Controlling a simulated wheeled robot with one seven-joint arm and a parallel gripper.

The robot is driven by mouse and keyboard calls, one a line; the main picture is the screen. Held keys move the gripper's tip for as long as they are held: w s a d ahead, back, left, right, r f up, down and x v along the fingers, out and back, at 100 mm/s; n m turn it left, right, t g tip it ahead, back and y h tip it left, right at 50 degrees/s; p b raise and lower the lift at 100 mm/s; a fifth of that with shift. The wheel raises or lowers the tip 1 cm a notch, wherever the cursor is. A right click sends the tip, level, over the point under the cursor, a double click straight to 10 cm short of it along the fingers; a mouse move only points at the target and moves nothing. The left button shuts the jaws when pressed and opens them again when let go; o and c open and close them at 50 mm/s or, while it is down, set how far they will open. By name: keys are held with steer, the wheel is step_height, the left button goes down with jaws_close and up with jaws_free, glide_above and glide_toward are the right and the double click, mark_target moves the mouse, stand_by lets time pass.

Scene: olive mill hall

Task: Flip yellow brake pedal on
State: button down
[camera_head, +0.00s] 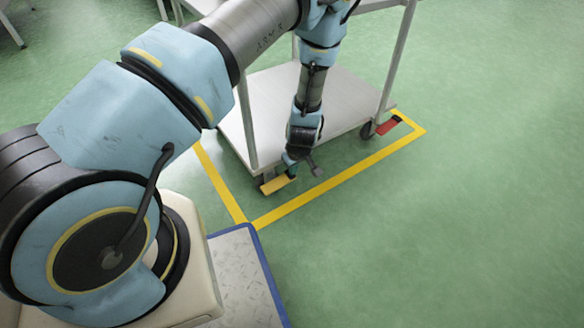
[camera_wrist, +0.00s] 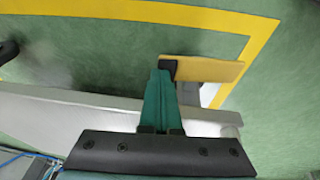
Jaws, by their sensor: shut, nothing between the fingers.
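The yellow brake pedal (camera_head: 278,184) is at a lower corner of a grey trolley, close to the floor. It also shows in the wrist view (camera_wrist: 212,69) as a flat yellow plate. My gripper (camera_head: 290,168) is shut and empty. In the wrist view its fingertips (camera_wrist: 167,68) are at the left end of the yellow pedal. They look very near it or touching; I cannot tell which. A red pedal (camera_head: 387,127) is at the trolley's other corner, by a dark caster.
The trolley's lower deck (camera_head: 262,105) and its upright posts stand close around my arm. Yellow floor tape (camera_head: 340,178) marks a corner around the trolley. The green floor (camera_head: 450,230) to the right is clear.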

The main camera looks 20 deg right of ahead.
steer(key=shift+w+d+f, duration=0.1)
steer(key=shift+d+f, duration=0.6)
steer(key=shift+f, duration=0.25)
